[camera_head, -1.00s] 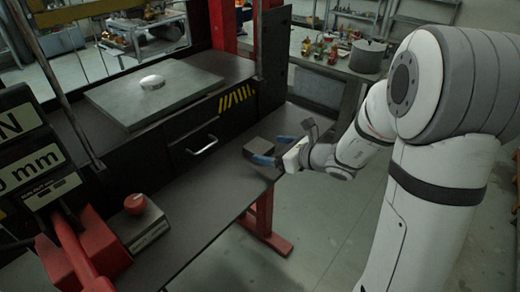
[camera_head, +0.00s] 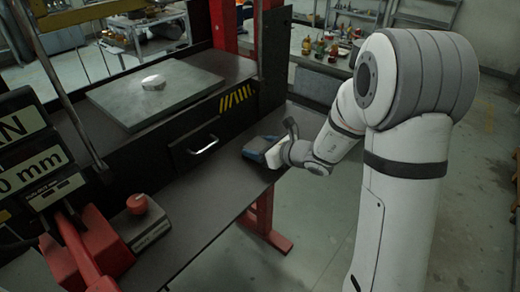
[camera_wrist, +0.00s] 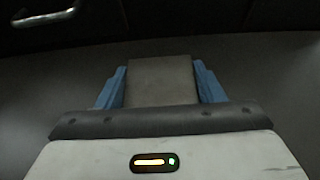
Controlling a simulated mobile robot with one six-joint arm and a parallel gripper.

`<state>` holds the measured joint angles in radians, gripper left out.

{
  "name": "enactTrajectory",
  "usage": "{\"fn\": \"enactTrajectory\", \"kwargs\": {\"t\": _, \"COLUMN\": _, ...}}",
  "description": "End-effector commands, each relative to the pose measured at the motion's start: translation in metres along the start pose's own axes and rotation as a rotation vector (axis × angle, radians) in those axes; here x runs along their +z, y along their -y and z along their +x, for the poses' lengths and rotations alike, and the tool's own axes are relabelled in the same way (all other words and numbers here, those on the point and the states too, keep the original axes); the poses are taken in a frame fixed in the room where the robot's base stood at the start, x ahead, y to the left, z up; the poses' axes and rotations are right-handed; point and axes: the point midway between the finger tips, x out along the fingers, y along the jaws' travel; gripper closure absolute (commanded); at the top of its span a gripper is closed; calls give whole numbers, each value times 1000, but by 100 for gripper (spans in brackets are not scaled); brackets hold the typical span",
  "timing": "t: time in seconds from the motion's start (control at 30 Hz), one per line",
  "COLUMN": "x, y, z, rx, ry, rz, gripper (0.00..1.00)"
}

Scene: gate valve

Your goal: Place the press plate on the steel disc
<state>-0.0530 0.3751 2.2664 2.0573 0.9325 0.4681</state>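The press plate, a small grey block (camera_wrist: 161,80), lies on the dark bench. In the wrist view it sits between the two blue fingers of my gripper (camera_wrist: 161,88). The fingers lie close along both its sides; I cannot tell whether they press on it. In the head view my gripper (camera_head: 264,152) is low at the bench's right part, and the plate is mostly hidden by it. The steel disc (camera_head: 153,82) is a small pale round piece on a flat grey slab (camera_head: 125,108) at the upper left, well away from my gripper.
A drawer with a metal handle (camera_head: 204,144) is in the black front below the slab. A red knob on a box (camera_head: 137,204) and a sign panel (camera_head: 35,160) stand at the left. A red post (camera_head: 223,25) rises behind. The bench between knob and gripper is clear.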

Motion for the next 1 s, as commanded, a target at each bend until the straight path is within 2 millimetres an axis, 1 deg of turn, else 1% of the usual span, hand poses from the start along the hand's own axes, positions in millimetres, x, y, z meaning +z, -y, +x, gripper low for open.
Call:
{"fn": "enactTrajectory", "kwargs": {"t": 0.03, "x": 0, "y": 0, "z": 0, "rx": 0, "ry": 0, "rz": 0, "gripper": 44}}
{"fn": "enactTrajectory", "kwargs": {"t": 0.07, "x": 0, "y": 0, "z": 0, "rx": 0, "ry": 0, "rz": 0, "gripper": 46}}
{"fn": "enactTrajectory", "kwargs": {"t": 0.7, "x": 0, "y": 0, "z": -1, "rx": -1, "ry": -1, "rz": 1, "gripper": 99}}
{"fn": "enactTrajectory", "kwargs": {"t": 0.77, "x": 2, "y": 1, "z": -1, "rx": -1, "ry": 4, "rz": -2, "gripper": 100}}
{"fn": "enactTrajectory", "kwargs": {"t": 1.0, "x": 5, "y": 1, "z": -2, "rx": -2, "ry": 5, "rz": -2, "gripper": 100}}
